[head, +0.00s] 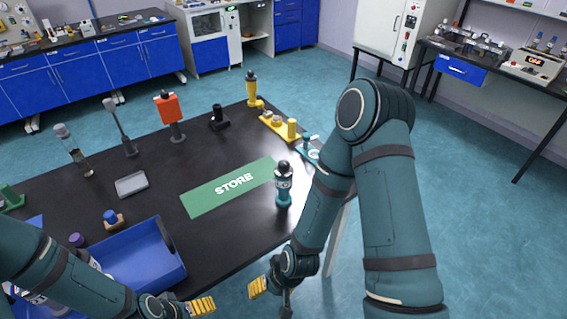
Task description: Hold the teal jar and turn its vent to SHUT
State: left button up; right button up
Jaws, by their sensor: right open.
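The teal jar (284,188) stands upright on the black table near its right edge, just right of the green STORE mat (232,187). It has a dark cap, a pale label and a teal base. The setting of its vent is too small to read. My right gripper (262,288) is open and empty, beyond the table's front edge, below the jar in the picture and apart from it. My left gripper (200,306) is at the bottom edge, apart from the jar; its finger opening is not clear.
A blue tray (172,272) holding bottles is at the front left, partly behind my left arm. A grey dish (131,184), an orange-topped stand (168,110) and a yellow rack (275,127) are farther back. The table between the jar and blue tray is clear.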

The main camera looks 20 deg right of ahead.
aim_at(284, 165)
jog(key=l+u, duration=0.1)
jog(key=l, duration=0.35)
jog(key=k+l+u, duration=0.1)
jog(key=l, duration=0.4)
jog(key=k+l+u, duration=0.1)
jog(key=l, duration=0.35)
jog(key=k, duration=0.05)
